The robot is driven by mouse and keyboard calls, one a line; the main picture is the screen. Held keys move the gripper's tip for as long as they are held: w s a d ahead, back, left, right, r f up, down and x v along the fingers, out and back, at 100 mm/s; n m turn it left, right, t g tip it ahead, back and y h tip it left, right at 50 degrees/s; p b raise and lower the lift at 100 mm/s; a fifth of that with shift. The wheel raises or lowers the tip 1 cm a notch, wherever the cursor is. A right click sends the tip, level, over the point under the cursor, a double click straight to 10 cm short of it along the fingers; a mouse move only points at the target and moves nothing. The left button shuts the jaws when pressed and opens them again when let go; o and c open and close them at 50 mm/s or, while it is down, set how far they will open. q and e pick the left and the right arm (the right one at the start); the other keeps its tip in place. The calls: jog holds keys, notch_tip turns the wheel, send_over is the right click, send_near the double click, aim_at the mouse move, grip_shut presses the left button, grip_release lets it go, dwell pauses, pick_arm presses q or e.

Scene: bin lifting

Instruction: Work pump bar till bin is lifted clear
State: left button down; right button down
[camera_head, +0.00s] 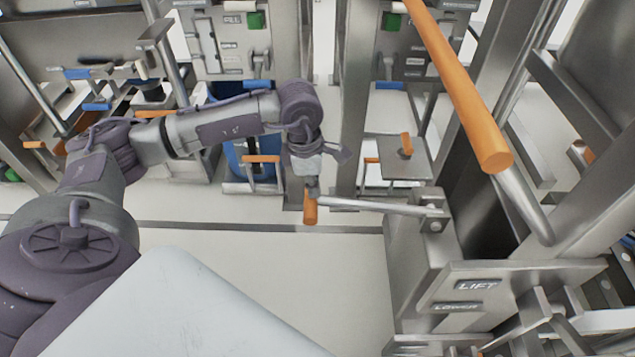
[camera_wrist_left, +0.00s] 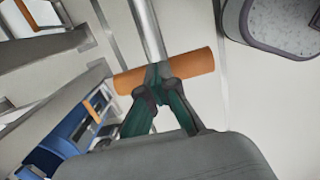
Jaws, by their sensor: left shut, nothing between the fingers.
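A thin steel bar (camera_head: 375,207) with an orange cross grip (camera_head: 310,209) at its end juts left from a grey metal housing (camera_head: 415,255) in the head view; I take it for the pump bar. It lies nearly level. My left gripper (camera_head: 312,183) is at the grip end. In the left wrist view, its closed fingertips (camera_wrist_left: 159,76) overlap the middle of the orange grip (camera_wrist_left: 185,70), where the steel bar (camera_wrist_left: 148,30) meets it. The fingers are shut with nothing between them; whether they touch the grip I cannot tell. No bin is clearly recognisable as the one being lifted. My right gripper is out of view.
A thick orange-sleeved bar (camera_head: 465,90) slants across the upper right. LIFT (camera_head: 478,285) and LOWER (camera_head: 457,307) plates sit on the housing's front. Blue objects and steel frames crowd the back left. A small plate with an orange knob (camera_head: 405,146) stands behind the bar. Pale floor (camera_head: 290,260) is clear in front.

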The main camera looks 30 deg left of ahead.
pick_arm(q)
jog(key=a, duration=0.1)
jog(key=s+a, duration=0.1)
jog(key=shift+s+a+r, duration=0.25)
jog(key=shift+a+r, duration=0.05)
jog(key=shift+r, duration=0.1)
notch_tip(320, 180, up, 12)
jog(key=a, duration=0.1)
jog(key=shift+s, duration=0.3)
jog(key=shift+f, duration=0.1)
dwell(0.9)
